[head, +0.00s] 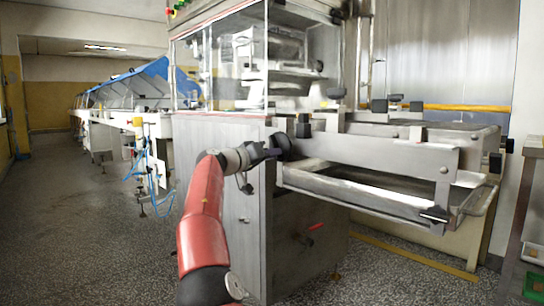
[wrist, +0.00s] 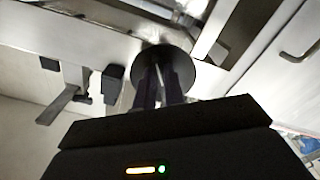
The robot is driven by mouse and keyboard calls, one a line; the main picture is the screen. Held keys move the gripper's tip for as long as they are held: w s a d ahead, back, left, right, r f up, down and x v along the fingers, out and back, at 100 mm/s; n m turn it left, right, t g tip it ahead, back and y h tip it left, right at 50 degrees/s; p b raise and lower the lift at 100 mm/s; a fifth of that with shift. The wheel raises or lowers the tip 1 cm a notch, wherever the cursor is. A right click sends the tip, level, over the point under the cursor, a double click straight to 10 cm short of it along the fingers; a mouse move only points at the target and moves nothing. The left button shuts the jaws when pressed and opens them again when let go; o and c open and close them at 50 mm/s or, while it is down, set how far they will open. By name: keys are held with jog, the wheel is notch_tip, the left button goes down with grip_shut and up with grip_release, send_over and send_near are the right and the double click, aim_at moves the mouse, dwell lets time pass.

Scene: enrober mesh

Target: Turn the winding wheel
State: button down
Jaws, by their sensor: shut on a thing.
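The winding wheel (head: 283,146) is a small dark round wheel on the near corner of the steel machine in the head view. In the wrist view the wheel (wrist: 178,62) shows as a dark disc against the pale metal. My gripper (head: 268,153) is at the wheel, at the end of my red arm. In the wrist view my gripper's two dark fingers (wrist: 160,85) reach up to the disc and are shut on it. The fingertips overlap the wheel's face, so the exact contact is hidden.
The enrober machine (head: 222,190) stands behind the wheel, with a steel tray frame (head: 380,190) jutting out to the right. Open speckled floor (head: 90,230) lies to the left.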

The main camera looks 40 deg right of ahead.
jog(key=shift+f+m, duration=0.1)
jog(key=shift+m, duration=0.2)
jog(key=c, duration=1.5)
grip_release()
jog(key=a, duration=0.2)
jog(key=a+b, duration=0.1)
jog(key=a, duration=0.4)
jog(key=shift+s+a+b, duration=0.3)
jog(key=shift+a+b, duration=0.05)
